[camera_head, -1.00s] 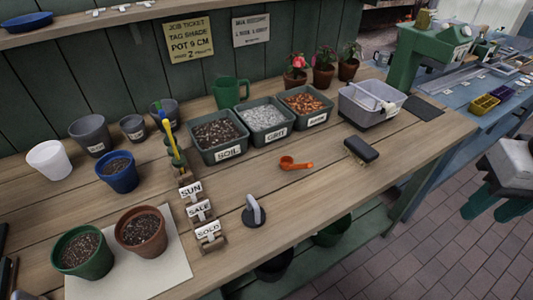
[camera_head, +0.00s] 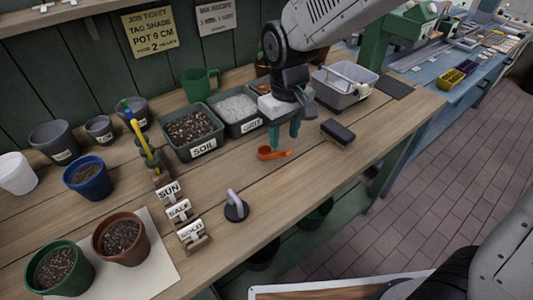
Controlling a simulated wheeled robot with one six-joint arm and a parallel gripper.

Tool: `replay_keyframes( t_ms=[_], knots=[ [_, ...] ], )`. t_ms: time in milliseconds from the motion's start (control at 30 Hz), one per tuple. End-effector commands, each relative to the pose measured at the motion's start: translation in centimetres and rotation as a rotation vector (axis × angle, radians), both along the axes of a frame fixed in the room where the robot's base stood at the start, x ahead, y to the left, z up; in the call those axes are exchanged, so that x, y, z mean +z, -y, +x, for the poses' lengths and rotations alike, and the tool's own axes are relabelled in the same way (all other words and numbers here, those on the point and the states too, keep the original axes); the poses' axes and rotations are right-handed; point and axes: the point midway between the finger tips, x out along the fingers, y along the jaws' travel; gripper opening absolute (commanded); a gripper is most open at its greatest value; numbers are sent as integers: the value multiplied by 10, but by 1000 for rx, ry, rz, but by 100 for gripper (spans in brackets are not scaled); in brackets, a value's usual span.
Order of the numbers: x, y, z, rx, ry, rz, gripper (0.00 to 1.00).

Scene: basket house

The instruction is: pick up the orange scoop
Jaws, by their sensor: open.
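The orange scoop (camera_head: 272,153) lies on the wooden bench in front of the grit bin. Its bowl is at the left and its handle points right. My gripper (camera_head: 284,133) points down just above and behind the scoop in the picture, with its green fingers apart. The fingertips overlap the scoop's far side in the view; I cannot tell whether they touch it. The gripper holds nothing that I can see.
The soil bin (camera_head: 190,130) and grit bin (camera_head: 238,112) stand behind the scoop. A black brush (camera_head: 338,132) lies to its right. A round-based tool (camera_head: 236,208) stands to the front left. A grey tub (camera_head: 345,86) is at the back right. Bare bench lies in front.

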Motion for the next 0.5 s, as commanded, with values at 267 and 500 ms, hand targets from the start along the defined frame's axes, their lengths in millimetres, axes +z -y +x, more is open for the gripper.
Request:
replay_keyframes(
  t_ms=[267, 500],
  knots=[
    [-29, -10, 2, 19, -6, -2, 43],
    [-60, -12, -2, 18, -7, -4, 43]
  ],
)
